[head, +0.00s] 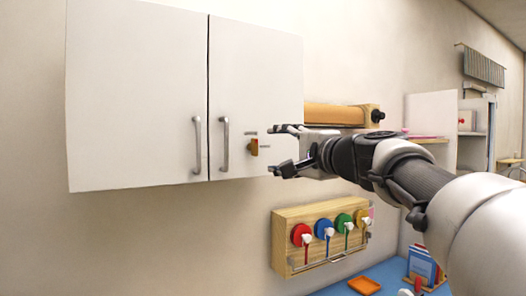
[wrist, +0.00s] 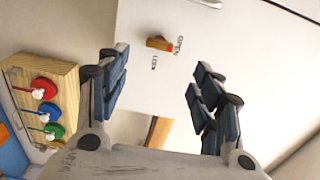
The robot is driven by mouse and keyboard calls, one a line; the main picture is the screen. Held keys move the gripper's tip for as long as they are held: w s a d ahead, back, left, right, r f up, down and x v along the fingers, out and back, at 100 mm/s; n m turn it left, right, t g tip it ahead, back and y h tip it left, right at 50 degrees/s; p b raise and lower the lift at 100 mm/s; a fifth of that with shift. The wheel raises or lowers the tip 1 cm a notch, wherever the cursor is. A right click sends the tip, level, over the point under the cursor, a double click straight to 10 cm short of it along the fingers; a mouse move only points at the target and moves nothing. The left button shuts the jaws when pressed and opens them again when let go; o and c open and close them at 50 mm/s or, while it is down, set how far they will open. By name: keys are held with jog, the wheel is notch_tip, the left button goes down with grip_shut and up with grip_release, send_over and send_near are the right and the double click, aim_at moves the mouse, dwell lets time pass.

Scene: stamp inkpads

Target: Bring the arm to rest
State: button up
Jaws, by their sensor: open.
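My gripper (head: 278,149) is open and empty in the head view, in front of the lower right part of the white wall cabinet. In the wrist view its two fingers (wrist: 160,92) stand wide apart with nothing between them. A small orange-brown latch (head: 253,147) is on the right cabinet door, just left of the fingertips in the head view. The latch also shows in the wrist view (wrist: 159,43), beyond the gap between the fingers. My arm reaches in from the right.
The white cabinet (head: 140,100) has two shut doors with metal handles. Below it hangs a wooden rack (head: 290,222) with red, blue, green and yellow round pieces. A blue table (head: 385,274) bears an orange tray (head: 364,285) and books (head: 422,264). Open wall lies left of the rack.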

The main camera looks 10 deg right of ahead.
jog(key=shift+s, duration=0.2)
jog(key=s+a+f+n+g, duration=0.3)
jog(key=s+a+f, duration=0.1)
jog(key=s+f, duration=0.4)
jog(key=s+a+f+n+g, duration=0.4)
jog(key=s+f, duration=0.2)
jog(key=f, duration=0.4)
jog(key=s+d+f+n+g+h, duration=0.2)
jog(key=s+f+n, duration=0.1)
jog(key=s+f, duration=0.8)
jog(key=s+d+f+n+g+h, duration=0.2)
jog(key=s+f+n+g+h, duration=0.1)
jog(key=s+f, duration=0.7)
notch_tip(320, 180, down, 2)
jog(key=shift+s+d+f+n+g+h, duration=0.1)
jog(key=shift+s+d+n+g+h, duration=0.25)
jog(key=shift+n, duration=0.25)
